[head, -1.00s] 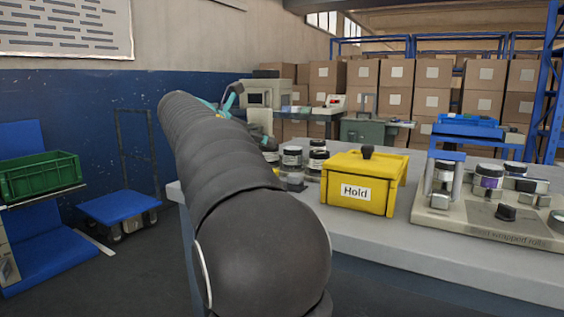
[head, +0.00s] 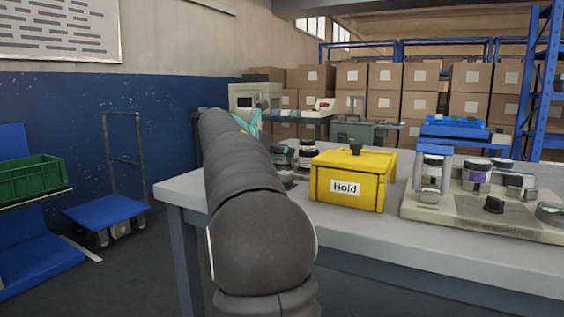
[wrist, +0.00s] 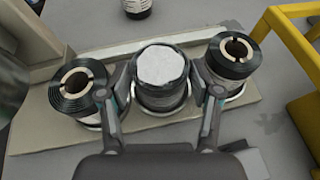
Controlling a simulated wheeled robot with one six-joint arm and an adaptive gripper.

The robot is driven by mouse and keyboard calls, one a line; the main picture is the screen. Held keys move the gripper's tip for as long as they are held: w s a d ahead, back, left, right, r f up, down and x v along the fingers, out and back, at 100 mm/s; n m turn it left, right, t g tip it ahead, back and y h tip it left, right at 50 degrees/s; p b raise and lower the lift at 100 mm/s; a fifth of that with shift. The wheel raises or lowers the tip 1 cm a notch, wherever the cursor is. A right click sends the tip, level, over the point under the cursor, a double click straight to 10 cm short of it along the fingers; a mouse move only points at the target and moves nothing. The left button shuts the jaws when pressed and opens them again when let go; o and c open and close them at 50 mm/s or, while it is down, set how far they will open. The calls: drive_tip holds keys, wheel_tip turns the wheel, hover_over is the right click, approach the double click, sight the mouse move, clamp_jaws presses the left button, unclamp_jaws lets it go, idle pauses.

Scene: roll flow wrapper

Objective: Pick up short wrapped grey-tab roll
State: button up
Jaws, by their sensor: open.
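In the wrist view, a short roll with a pale, wrapped top (wrist: 160,66) and a dark grey side stands upright in the middle seat of a beige holder (wrist: 150,119). I cannot make out a grey tab on it. My gripper (wrist: 160,88) is open, with one finger on each side of this roll; whether they touch it I cannot tell. Black rolls with open cores stand on the left (wrist: 80,88) and right (wrist: 231,55). In the head view, my arm hides most of the gripper and holder.
A yellow "Hold" box (head: 350,180) stands on the grey table (head: 375,235), right of the rolls. Its yellow frame (wrist: 290,40) edges the wrist view. A beige rack with several rolls (head: 485,208) is farther right. Another roll (wrist: 137,8) stands beyond the holder.

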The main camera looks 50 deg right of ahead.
drive_tip(key=shift+d+f, duration=0.1)
drive_tip(key=shift+d, duration=0.15)
drive_tip(key=c, duration=1)
